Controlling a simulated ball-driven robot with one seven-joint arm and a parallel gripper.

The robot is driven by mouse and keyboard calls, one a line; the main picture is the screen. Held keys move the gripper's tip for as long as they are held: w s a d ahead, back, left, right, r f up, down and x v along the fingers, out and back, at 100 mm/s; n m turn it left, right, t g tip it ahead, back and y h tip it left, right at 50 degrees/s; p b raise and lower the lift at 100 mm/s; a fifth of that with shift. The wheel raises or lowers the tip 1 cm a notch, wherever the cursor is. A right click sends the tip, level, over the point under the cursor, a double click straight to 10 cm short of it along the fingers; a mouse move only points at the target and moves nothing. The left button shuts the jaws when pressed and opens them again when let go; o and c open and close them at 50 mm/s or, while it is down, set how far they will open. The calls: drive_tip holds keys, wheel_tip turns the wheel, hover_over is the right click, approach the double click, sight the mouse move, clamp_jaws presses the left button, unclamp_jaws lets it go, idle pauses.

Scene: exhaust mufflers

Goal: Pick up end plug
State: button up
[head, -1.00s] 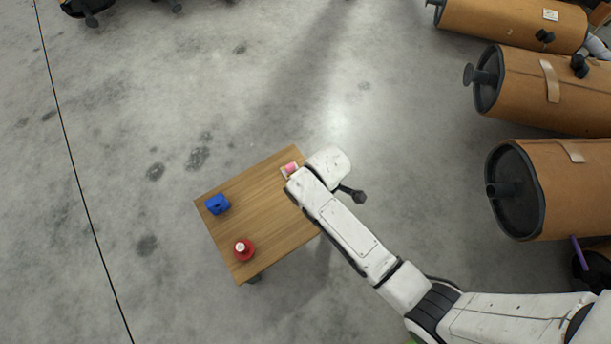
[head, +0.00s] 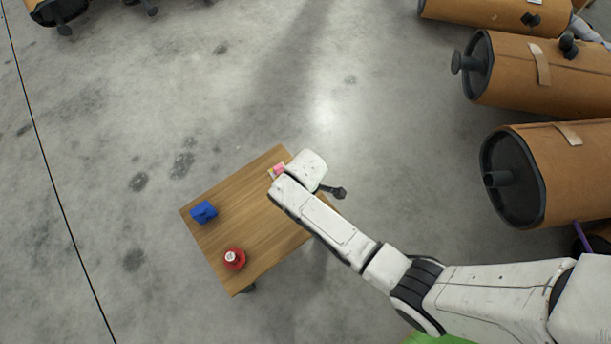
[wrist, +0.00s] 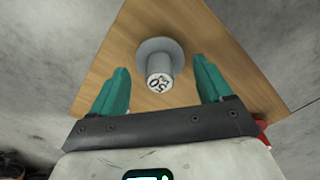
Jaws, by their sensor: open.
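The end plug (wrist: 158,62) is a grey piece with a round flange and a short cylinder whose pale end is marked "50". It stands on the wooden table (wrist: 130,38) in the wrist view, its marked end facing the camera. My gripper (wrist: 160,70) is open, with one teal finger on each side of the plug's cylinder and a gap on both sides. Nothing is held. In the head view my arm covers the plug and the fingers above the table (head: 232,195).
A blue object (head: 203,212), a red object (head: 234,259) with a white top and a small pink-and-white object (head: 278,170) are on the table. Brown mufflers (head: 545,175) lie at the right. The floor (head: 150,100) beyond the table is open.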

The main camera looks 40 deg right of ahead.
wheel_tip(320, 180, down, 3)
drive_tip(key=shift+b, duration=0.55)
drive_tip(key=shift+r, duration=0.1)
drive_tip(key=c, duration=0.8)
drive_tip(key=shift+r, duration=0.1)
